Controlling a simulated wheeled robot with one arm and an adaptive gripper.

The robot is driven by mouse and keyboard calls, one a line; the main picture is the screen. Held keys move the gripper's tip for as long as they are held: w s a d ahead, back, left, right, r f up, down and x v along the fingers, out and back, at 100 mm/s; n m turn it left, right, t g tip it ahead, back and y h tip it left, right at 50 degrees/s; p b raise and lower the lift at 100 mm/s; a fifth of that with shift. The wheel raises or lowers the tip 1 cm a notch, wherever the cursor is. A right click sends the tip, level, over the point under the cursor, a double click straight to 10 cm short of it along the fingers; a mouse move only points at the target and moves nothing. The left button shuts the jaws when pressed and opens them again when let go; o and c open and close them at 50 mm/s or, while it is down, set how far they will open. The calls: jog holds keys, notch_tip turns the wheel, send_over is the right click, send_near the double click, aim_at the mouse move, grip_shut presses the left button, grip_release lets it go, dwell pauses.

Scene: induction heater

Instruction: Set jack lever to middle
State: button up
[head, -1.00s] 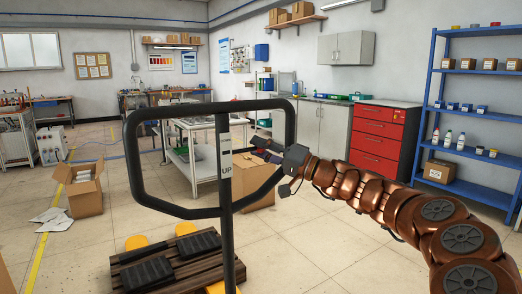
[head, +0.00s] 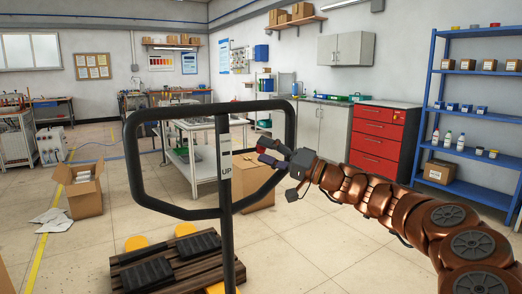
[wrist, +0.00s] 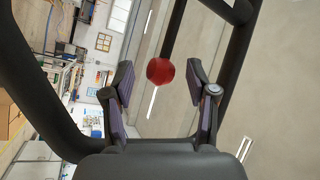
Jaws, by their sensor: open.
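The black pallet-jack handle (head: 226,210) stands upright in the head view, a looped frame with an "UP" label on its post. In the wrist view a round red knob (wrist: 161,71) sits on a thin dark rod, between and slightly beyond my open fingers, apparently untouched. This looks like the jack lever's end. The red knob also shows small in the head view (head: 268,143), inside the right part of the loop. My gripper (head: 272,155) is at the loop's right side, and its open fingers also show in the wrist view (wrist: 162,95). The lever's base is hard to see.
Black handle bars run close on both sides of my gripper in the wrist view. A wooden pallet (head: 190,265) with black items lies below the handle. A cardboard box (head: 254,185) stands behind. Open floor lies to the right of the pallet.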

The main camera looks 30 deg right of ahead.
jog(key=v, duration=1)
jog(key=shift+s, duration=0.1)
